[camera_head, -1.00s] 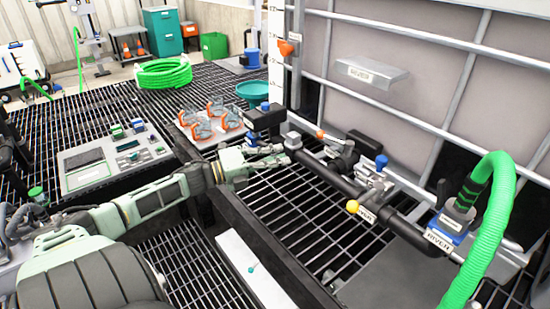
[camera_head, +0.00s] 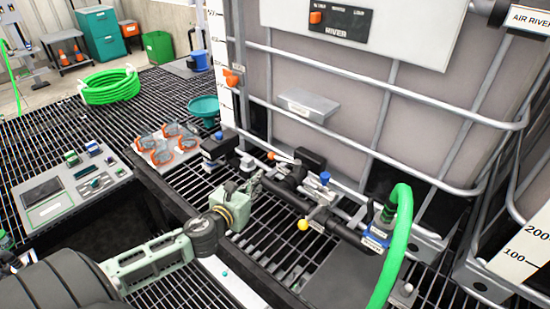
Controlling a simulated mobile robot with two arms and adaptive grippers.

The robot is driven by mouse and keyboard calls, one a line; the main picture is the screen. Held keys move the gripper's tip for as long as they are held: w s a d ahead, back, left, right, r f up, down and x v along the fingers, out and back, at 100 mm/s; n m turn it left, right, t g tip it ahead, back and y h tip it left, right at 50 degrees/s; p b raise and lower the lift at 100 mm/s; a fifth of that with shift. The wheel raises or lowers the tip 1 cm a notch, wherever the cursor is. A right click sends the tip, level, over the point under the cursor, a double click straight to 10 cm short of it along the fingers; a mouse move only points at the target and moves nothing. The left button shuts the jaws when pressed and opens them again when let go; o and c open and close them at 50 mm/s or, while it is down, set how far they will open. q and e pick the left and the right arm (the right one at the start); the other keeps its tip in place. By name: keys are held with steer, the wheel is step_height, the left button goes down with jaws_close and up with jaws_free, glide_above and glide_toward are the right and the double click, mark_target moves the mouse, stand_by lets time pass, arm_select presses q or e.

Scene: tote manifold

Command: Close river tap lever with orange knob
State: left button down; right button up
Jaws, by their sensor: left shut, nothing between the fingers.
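The tap lever with the orange knob (camera_head: 271,156) is on the dark pipe manifold at the foot of the large grey tote (camera_head: 330,80). Its arm runs from the knob to the right, toward a black valve part. My left gripper (camera_head: 257,180) is shut and empty, just in front of and below the knob, at the left end of the pipe. It appears apart from the lever, though the exact gap is hard to tell. My right gripper is not in view.
A yellow knob (camera_head: 303,224) and a blue knob (camera_head: 325,177) are further right on the manifold. A green hose (camera_head: 402,235) rises at the right. Tote bars stand behind. Orange-and-grey clamps (camera_head: 168,145) lie on a plate at the left. Open grating floor lies below.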

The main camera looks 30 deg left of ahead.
mark_target(277, 158)
arm_select(q)
steer(key=p+x, duration=0.2)
steer(key=x, duration=1.1)
steer(key=shift+w+f, duration=0.1)
steer(key=shift+w, duration=0.05)
steer(key=shift+w+a+b, duration=0.25)
steer(key=shift+w+b, duration=0.1)
steer(key=shift+w, duration=0.1)
steer(key=shift+w+a, duration=0.2)
steer(key=shift+w, duration=0.3)
steer(key=shift+s, duration=0.15)
